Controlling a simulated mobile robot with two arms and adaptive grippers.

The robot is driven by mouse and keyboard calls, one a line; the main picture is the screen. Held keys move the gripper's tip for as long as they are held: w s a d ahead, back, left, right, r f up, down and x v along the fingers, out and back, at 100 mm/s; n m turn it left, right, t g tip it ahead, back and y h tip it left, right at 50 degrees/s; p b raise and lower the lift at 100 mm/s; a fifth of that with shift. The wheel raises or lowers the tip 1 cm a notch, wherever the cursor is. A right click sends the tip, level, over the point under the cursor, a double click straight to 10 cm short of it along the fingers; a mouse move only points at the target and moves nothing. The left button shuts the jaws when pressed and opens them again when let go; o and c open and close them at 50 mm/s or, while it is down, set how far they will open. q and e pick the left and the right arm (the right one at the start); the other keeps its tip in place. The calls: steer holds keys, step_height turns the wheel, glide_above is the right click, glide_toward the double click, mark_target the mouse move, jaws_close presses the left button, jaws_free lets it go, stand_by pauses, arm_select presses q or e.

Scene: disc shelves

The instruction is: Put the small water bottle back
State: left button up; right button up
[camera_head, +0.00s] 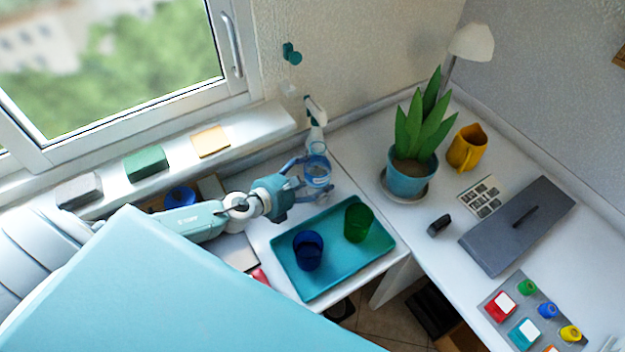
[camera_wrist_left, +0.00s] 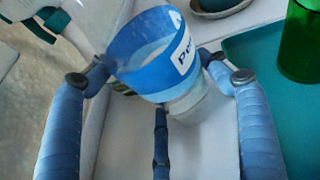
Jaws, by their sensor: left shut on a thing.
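The small water bottle (camera_head: 318,176) is clear with a blue label. It is between the fingers of my left gripper (camera_head: 303,178), above the white desk just behind the tray. In the left wrist view the bottle (camera_wrist_left: 152,52) shows its blue band with part of a printed word, tilted in the picture. The fingers of my left gripper (camera_wrist_left: 160,79) reach around it on both sides and are shut on it. Whether its base touches the desk I cannot tell. My right gripper is not in view.
A teal tray (camera_head: 345,270) holds a blue cup (camera_head: 308,250) and a green cup (camera_head: 358,222). A spray bottle (camera_head: 316,112) stands behind the water bottle. A potted plant (camera_head: 410,178) and a yellow mug (camera_head: 467,148) are to the right.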

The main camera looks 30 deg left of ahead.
arm_select(q)
steer(key=shift+w+r, duration=0.1)
steer(key=o, duration=1.3)
steer(key=shift+f, duration=0.25)
steer(key=o, duration=0.4)
steer(key=shift+c, duration=0.2)
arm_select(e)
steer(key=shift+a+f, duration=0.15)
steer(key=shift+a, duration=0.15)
arm_select(q)
steer(key=shift+r, duration=0.15)
steer(key=shift+s+r, duration=0.15)
steer(key=shift+s, duration=0.05)
steer(key=b+v, duration=0.2)
steer(key=v, duration=0.9)
steer(key=shift+s, duration=0.35)
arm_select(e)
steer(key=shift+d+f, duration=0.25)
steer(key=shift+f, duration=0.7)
arm_select(q)
steer(key=shift+a, duration=0.15)
